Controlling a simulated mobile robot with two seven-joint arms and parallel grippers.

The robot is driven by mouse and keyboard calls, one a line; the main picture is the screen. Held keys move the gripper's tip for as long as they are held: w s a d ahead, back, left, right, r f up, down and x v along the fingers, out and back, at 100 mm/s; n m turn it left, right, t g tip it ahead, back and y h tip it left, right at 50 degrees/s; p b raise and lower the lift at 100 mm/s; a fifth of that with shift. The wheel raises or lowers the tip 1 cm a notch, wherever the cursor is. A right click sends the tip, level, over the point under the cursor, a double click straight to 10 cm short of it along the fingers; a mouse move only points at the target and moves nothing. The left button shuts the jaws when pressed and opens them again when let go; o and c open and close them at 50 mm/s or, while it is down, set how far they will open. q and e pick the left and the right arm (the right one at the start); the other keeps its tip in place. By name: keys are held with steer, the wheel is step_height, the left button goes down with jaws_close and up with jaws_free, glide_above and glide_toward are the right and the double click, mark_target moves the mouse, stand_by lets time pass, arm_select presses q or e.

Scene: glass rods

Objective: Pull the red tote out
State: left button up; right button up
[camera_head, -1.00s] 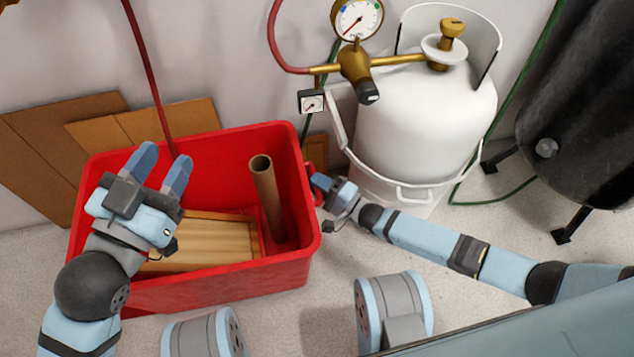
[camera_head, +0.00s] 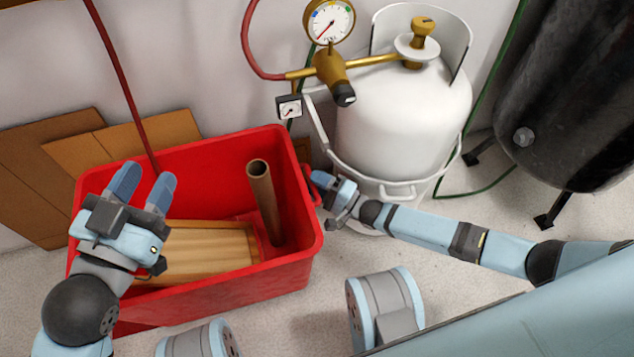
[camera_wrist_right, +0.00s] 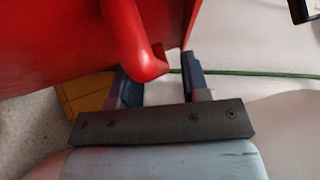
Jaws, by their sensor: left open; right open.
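The red tote (camera_head: 230,283) stands on the floor at left centre in the head view, slightly skewed, holding a wooden box (camera_head: 195,252) and a brown tube (camera_head: 262,195). My left gripper (camera_head: 144,187) is open above the tote's left part, its fingers pointing to the back wall; I cannot tell whether it touches the tote. My right gripper (camera_head: 322,184) is at the tote's right side by its red handle (camera_wrist_right: 140,60). In the right wrist view its fingers (camera_wrist_right: 163,82) are apart, with the handle's end near the left finger. It is not clamped on the handle.
A white gas cylinder (camera_head: 400,120) with gauge and valve stands close beyond the tote's right side. A dark tank (camera_head: 580,90) stands at far right. Cardboard (camera_head: 40,170) leans on the wall behind. Red and green hoses run nearby. Some floor in front is clear.

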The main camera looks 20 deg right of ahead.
arm_select(q)
steer(key=shift+s+d+f+n+g+p, duration=0.1)
steer(key=shift+s+d+n+g+p, duration=0.25)
steer(key=shift+n+p, duration=0.6)
arm_select(e)
steer(key=v, duration=1.3)
steer(key=shift+s+d, duration=0.25)
steer(key=shift+d, duration=0.05)
arm_select(q)
steer(key=shift+f, duration=0.1)
arm_select(e)
steer(key=shift+s+f, duration=0.1)
